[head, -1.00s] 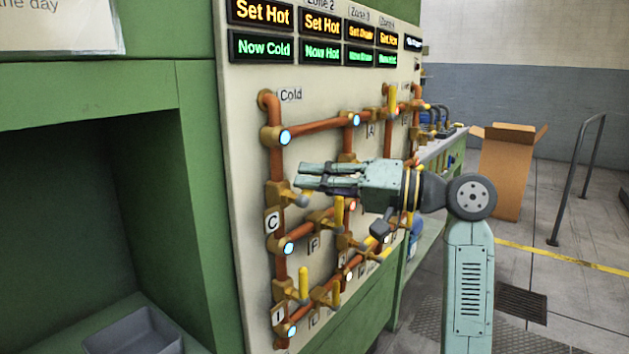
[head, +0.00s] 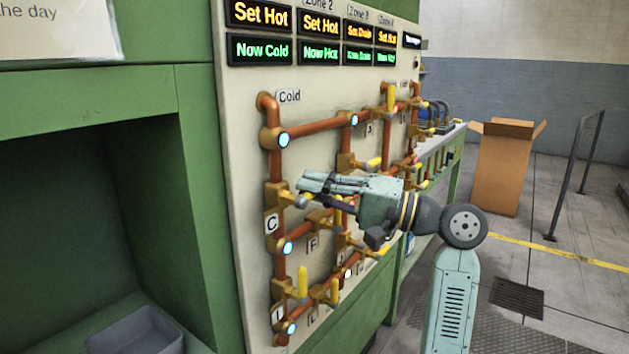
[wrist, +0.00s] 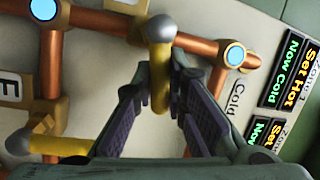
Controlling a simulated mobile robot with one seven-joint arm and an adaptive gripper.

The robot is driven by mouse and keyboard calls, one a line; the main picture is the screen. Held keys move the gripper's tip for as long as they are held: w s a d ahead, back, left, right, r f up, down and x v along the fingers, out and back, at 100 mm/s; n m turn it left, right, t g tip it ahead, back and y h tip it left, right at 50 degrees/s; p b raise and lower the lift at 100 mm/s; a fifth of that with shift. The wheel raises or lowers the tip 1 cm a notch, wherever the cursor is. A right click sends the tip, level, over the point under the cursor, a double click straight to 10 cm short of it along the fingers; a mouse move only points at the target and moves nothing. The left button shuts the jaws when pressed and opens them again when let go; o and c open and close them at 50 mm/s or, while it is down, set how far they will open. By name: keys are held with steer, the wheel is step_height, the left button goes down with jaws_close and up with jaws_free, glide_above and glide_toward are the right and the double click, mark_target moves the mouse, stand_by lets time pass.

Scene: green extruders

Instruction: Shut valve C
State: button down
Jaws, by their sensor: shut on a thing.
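Valve C (head: 275,196) sits on the left vertical copper pipe, above its white C label (head: 271,223). Its grey round hub shows at the fingertips in the head view. In the wrist view the yellow handle (wrist: 160,88) runs down from the grey hub (wrist: 160,28), across the pipe's direction. My gripper (head: 307,190) reaches in from the right at the valve. In the wrist view my gripper (wrist: 160,95) has its two fingers on either side of the handle, shut on it. Most of the handle is hidden behind the fingers in the head view.
Other yellow valve handles stand close by, such as one at lower left (head: 302,282). The zone displays (head: 261,32) are above; Zone 1 reads Set Hot, Now Cold. A cardboard box (head: 500,170) and a rail (head: 576,175) stand on the floor at right.

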steer(key=shift+f+m+t+p, duration=0.2)
steer(key=shift+f+m+p, duration=0.05)
steer(key=shift+m, duration=0.5)
steer(key=shift+f+m+t+p, duration=0.2)
steer(key=shift+f+m+p, duration=0.05)
steer(key=shift+m, duration=0.5)
steer(key=c, duration=1.6)
jaws_free()
steer(key=shift+d, duration=0.1)
steer(key=v, duration=1.2)
steer(key=shift+f, duration=0.3)
